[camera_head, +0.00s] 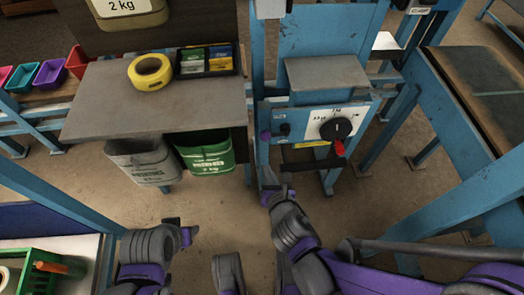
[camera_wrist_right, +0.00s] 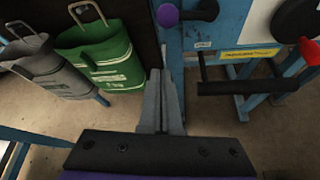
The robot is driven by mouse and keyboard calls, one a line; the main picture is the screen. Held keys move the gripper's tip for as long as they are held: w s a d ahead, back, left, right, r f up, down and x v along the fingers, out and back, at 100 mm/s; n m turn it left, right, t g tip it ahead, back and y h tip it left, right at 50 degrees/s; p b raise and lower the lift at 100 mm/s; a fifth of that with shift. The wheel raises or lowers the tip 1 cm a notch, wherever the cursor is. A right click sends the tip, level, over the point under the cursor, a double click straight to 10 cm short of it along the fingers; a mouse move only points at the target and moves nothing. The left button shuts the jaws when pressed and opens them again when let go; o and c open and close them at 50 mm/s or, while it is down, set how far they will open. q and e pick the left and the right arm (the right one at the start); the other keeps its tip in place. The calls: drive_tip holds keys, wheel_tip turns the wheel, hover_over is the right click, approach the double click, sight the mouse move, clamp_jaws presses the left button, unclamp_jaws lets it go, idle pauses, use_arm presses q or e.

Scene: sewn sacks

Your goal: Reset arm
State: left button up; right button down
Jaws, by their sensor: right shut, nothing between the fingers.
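My right gripper (camera_head: 268,181) is in front of the blue machine, near its lower left side, and holds nothing. In the right wrist view the fingers of this gripper (camera_wrist_right: 161,100) are together, pointing away over the floor. My left gripper (camera_head: 183,228) is low in the head view, left of centre, above the floor; its dark tip is small and its finger gap is unclear. No object touches either gripper that I can see.
The blue machine (camera_head: 318,121) has a black knob with a red tip and a dark bar (camera_wrist_right: 240,87). A grey sack (camera_head: 142,160) and a green sack (camera_head: 205,152) hang under a grey table (camera_head: 110,112). A blue-framed bench (camera_head: 440,95) stands right. Floor between is clear.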

drive_tip(key=s+d+m+g+h, duration=0.1)
drive_tip(key=s+d+m+g, duration=0.45)
drive_tip(key=m, duration=1.15)
drive_tip(key=s+d+m+g+h, duration=0.15)
drive_tip(key=s+d+m, duration=0.65)
drive_tip(key=m, duration=0.8)
use_arm(q)
wheel_tip(320, 180, up, 26)
drive_tip(key=w+t+p, duration=0.1)
drive_tip(key=p, duration=2.1)
drive_tip(key=shift+p, duration=0.4)
use_arm(e)
wheel_tip(320, 180, up, 27)
drive_tip(key=m, duration=0.1)
drive_tip(key=shift+a+f+m, duration=0.2)
drive_tip(key=shift+a+m, duration=0.05)
drive_tip(key=shift+m, duration=0.05)
drive_tip(key=shift+s, duration=0.15)
